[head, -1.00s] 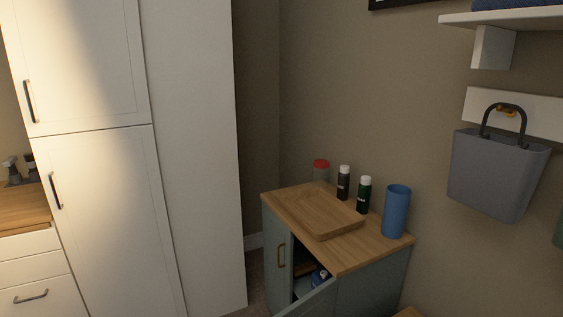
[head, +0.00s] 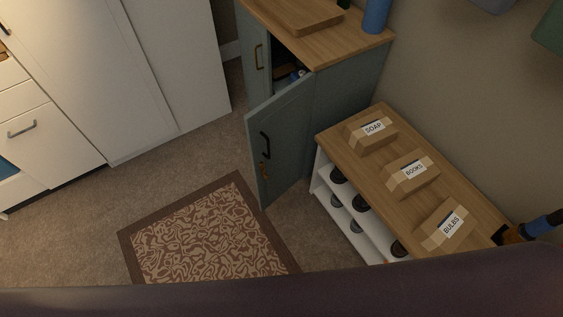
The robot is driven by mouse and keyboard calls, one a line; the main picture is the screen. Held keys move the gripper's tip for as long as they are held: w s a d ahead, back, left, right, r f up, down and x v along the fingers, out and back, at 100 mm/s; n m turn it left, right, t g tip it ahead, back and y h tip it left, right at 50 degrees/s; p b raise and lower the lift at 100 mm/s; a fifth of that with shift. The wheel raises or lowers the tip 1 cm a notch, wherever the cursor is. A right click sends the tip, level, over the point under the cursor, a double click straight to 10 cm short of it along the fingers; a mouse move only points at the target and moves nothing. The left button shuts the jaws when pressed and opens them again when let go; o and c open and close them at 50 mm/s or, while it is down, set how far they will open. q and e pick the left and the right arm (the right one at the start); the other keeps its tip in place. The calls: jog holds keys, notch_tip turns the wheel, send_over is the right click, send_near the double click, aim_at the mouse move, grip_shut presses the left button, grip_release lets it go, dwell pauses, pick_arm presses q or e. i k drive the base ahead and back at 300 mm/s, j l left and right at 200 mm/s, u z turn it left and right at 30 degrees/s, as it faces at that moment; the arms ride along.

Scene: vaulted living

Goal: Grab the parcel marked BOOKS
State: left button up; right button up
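The parcel marked BOOKS (head: 408,178) is a brown box with a white label. It lies on the wooden top of a low white shelf unit (head: 474,214), between two similar parcels. The parcel marked SOAP (head: 369,134) is behind it, nearer the cabinet. The parcel marked BULBS (head: 445,227) is in front of it, to the lower right. Neither of my grippers shows in the head view.
A grey-green cabinet (head: 349,92) stands behind the shelf unit, with its door (head: 279,140) swung open into the room. A patterned rug (head: 208,233) lies on the carpet to the left. A blue and brown object (head: 530,230) is at the shelf's right end.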

aim_at(403, 177)
jog(key=z, duration=1.4)
jog(key=j+z, duration=0.1)
jog(key=j, duration=0.25)
